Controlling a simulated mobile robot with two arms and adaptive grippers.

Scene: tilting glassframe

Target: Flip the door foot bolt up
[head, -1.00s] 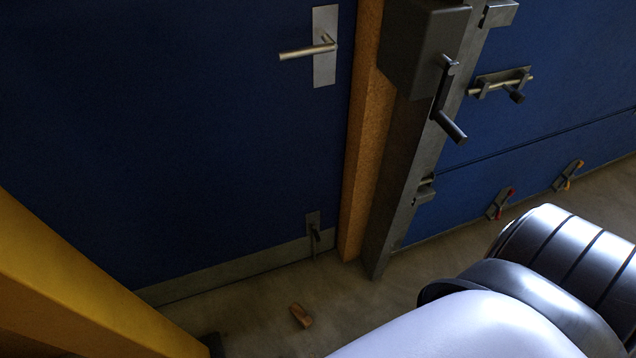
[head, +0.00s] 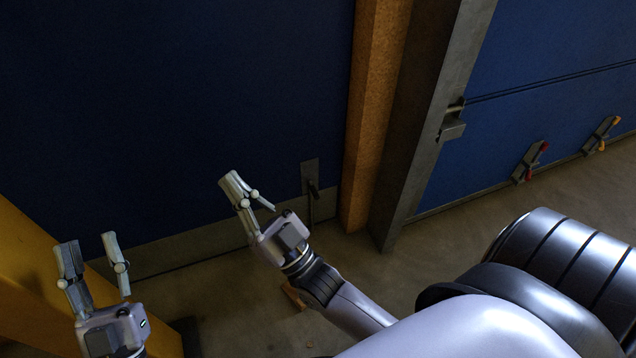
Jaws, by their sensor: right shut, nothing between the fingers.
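The door foot bolt (head: 311,178) is a small grey plate with a dark lever and a thin rod pointing down, low on the blue door (head: 180,110) near its right edge. My left gripper (head: 92,250) is open and empty at the lower left, in front of the yellow beam. The bolt is in plain view; the rod's lower end is dim.
An orange post (head: 372,120) and a grey metal post (head: 425,120) stand right of the door. A wooden wedge (head: 293,297) lies on the floor, partly hidden by my right arm. A yellow beam (head: 25,260) stands at left. Red and yellow-handled latches sit on the right panel.

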